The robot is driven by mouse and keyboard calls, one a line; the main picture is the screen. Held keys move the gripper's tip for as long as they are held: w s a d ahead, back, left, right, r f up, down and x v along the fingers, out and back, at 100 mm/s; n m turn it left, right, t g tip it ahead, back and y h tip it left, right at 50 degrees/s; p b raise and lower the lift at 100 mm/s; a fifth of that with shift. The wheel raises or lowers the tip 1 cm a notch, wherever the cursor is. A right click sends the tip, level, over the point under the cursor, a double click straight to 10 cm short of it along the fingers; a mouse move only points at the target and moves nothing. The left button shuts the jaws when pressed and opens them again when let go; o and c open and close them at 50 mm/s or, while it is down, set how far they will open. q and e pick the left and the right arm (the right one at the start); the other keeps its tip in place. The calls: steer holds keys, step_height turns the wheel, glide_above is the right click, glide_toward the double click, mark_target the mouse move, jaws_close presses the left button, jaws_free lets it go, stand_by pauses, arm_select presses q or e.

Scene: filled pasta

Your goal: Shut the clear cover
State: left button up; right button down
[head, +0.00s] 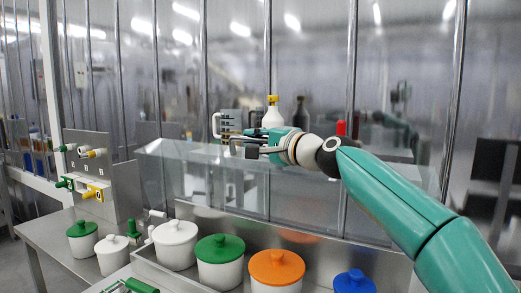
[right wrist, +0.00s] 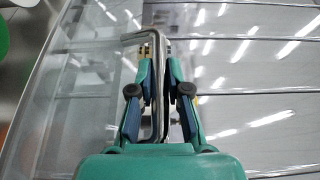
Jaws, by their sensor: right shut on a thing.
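The clear cover (head: 185,157) is a wide see-through panel behind the row of lidded pots. It also fills the left part of the right wrist view (right wrist: 75,95). How far it stands open I cannot tell. My right gripper (head: 246,145) reaches in from the right to the cover's upper edge. In the right wrist view my right gripper (right wrist: 158,68) is shut on a bent metal handle (right wrist: 134,37), which passes between its fingers. My left gripper is not in view.
White pots with green (head: 220,246), orange (head: 276,266) and blue (head: 354,282) lids stand in front of the cover. A grey panel with coloured valves (head: 98,150) is at the left. A white bottle with a yellow cap (head: 272,115) stands behind the gripper.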

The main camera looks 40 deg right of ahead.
steer(key=shift+s+a+f, duration=0.1)
steer(key=shift+a+f, duration=0.2)
steer(key=c, duration=1.1)
jaws_free()
steer(key=shift+d, duration=0.1)
steer(key=shift+c, duration=0.2)
steer(key=shift+s+r, duration=0.1)
steer(key=s+d, duration=0.1)
steer(key=s, duration=1)
steer(key=shift+s+f, duration=0.2)
steer(key=shift+s, duration=0.2)
steer(key=shift+c, duration=0.3)
